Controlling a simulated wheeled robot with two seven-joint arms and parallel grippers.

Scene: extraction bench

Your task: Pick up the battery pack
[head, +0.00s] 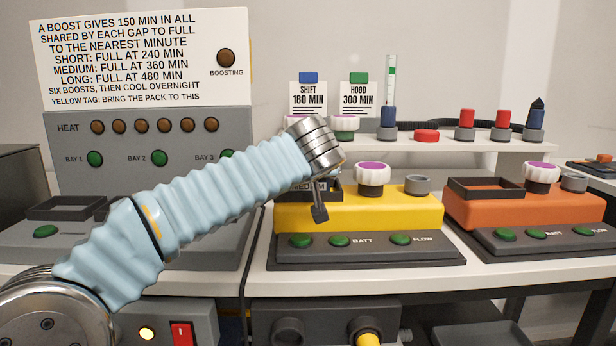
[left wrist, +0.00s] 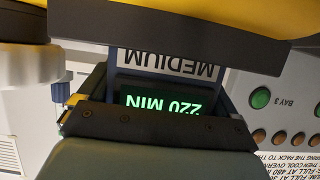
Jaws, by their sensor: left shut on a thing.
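The battery pack (left wrist: 165,66) shows in the left wrist view, upside down there. It has a white MEDIUM label and a dark display with green 220 MIN. In the head view its MEDIUM label (head: 308,187) shows at the dark frame on the left of the yellow unit (head: 375,212), mostly hidden behind my arm. My left gripper (head: 319,202) reaches down over that frame and is shut on the pack. The pack stands at the frame; I cannot tell how deep it sits. My right gripper is in neither view.
A grey charger (head: 150,130) with bays and heat lamps stands left, below a sign. An orange unit (head: 530,207) with an empty-looking dark frame stands right. A shelf (head: 450,143) behind holds tags and red and blue caps. My arm crosses the charger's front.

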